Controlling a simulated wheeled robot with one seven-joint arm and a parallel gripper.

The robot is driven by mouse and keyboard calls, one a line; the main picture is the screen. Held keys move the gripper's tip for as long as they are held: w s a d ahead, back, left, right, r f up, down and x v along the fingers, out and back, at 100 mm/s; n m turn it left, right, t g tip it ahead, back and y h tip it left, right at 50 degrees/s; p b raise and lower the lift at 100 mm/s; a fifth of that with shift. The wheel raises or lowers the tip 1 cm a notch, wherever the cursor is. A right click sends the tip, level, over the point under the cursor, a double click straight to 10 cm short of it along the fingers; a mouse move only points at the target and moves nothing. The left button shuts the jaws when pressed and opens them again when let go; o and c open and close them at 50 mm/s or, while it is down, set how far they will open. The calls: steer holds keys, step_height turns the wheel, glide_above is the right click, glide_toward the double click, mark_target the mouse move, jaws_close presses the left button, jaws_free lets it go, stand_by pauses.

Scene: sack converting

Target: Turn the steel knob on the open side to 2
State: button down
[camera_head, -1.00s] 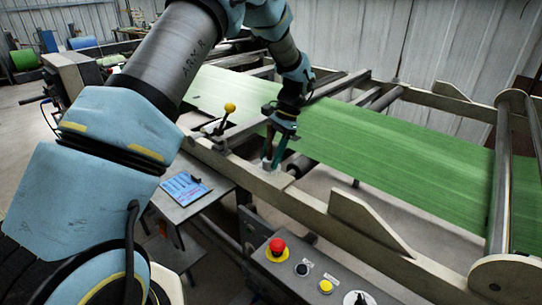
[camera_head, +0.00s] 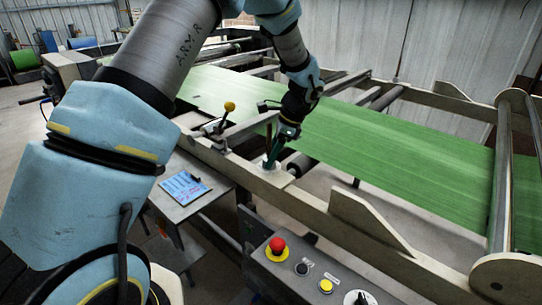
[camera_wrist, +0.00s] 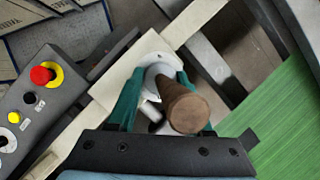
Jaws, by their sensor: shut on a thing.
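The steel knob (camera_wrist: 152,84) sits on a pale round plate on the cream side rail of the machine. In the wrist view it lies between the two teal fingers of my gripper (camera_wrist: 158,80), partly hidden behind a brown round post (camera_wrist: 186,108) that points toward the camera. In the head view my gripper (camera_head: 271,162) reaches down, tilted, onto the rail and covers most of the knob. The fingers are shut on the knob. I cannot read any numbers or a pointer around it.
A yellow-ball lever (camera_head: 229,106) stands on the rail left of my gripper. Green woven web (camera_head: 400,142) runs behind. In front are a control box with a red button (camera_head: 277,245) and a small stand with a blue-and-white sheet (camera_head: 185,187).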

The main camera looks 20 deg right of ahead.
steer(key=m+t, duration=0.1)
steer(key=m, duration=0.1)
steer(key=m+h, duration=0.1)
steer(key=m, duration=0.2)
steer(key=shift+s+m+t, duration=0.1)
steer(key=shift+m+t, duration=0.2)
steer(key=shift+t, duration=0.1)
steer(key=m+h, duration=0.1)
steer(key=m, duration=0.1)
steer(key=m+h, duration=0.1)
steer(key=m, duration=0.1)
steer(key=shift+a+m+t, duration=0.15)
steer(key=shift+m+t, duration=0.15)
steer(key=shift+m, duration=0.1)
steer(key=shift+c, duration=1.6)
jaws_free()
steer(key=a+b+v, duration=0.1)
steer(key=v, duration=0.9)
steer(key=shift+s+d+r, duration=0.25)
steer(key=shift+d+r, duration=0.15)
